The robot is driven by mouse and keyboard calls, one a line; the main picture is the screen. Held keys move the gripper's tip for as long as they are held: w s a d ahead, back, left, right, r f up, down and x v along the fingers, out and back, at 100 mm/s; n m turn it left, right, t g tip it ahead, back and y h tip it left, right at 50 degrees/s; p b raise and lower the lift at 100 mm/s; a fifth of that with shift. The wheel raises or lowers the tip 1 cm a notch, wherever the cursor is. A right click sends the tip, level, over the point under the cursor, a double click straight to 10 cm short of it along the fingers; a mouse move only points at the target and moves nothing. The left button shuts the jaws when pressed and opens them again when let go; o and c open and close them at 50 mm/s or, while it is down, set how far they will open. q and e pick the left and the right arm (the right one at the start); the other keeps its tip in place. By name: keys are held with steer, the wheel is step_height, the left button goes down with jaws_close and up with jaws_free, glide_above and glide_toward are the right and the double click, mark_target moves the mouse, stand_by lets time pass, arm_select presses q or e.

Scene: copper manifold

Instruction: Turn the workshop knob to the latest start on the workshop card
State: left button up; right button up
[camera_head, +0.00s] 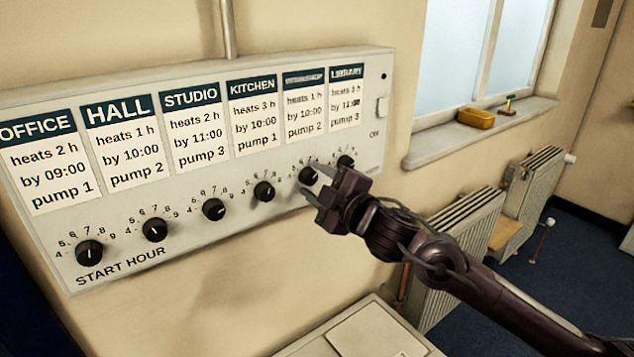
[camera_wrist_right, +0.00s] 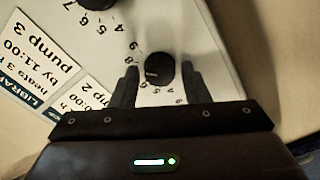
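The workshop card (camera_head: 305,108) is on the wall panel, fifth from the left, with a blurred dark header. It reads heats 1 h, by 10:00, pump 2. The black workshop knob (camera_head: 308,175) is below it, partly hidden by my right gripper (camera_head: 312,180). In the right wrist view the knob (camera_wrist_right: 158,68) lies between the two fingers (camera_wrist_right: 160,85), with a gap on both sides. The gripper is open. A pale pointer mark shows on the knob, pointing left in that view; the hour it marks is too small to tell. My left gripper is not in view.
The library knob (camera_head: 346,162) is close beyond my right gripper; the kitchen knob (camera_head: 264,191) is to its left. More knobs line the panel's (camera_head: 225,215) lower edge. Radiators (camera_head: 465,240) stand at the right. A pale box-like surface (camera_head: 375,335) is below the panel.

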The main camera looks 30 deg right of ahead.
steer(key=c, duration=0.7)
steer(key=shift+o, duration=0.2)
steer(key=shift+r+m+p, duration=0.15)
steer(key=shift+m+p, duration=1.15)
steer(key=shift+m, duration=0.1)
steer(key=shift+m+p, duration=1.3)
steer(key=shift+m, duration=0.3)
steer(key=shift+f, duration=0.2)
steer(key=o, duration=1)
steer(key=shift+c, duration=0.2)
steer(key=s+d+b, duration=0.1)
steer(key=s+b, duration=0.1)
steer(key=s, duration=0.5)
steer(key=shift+s, duration=0.4)
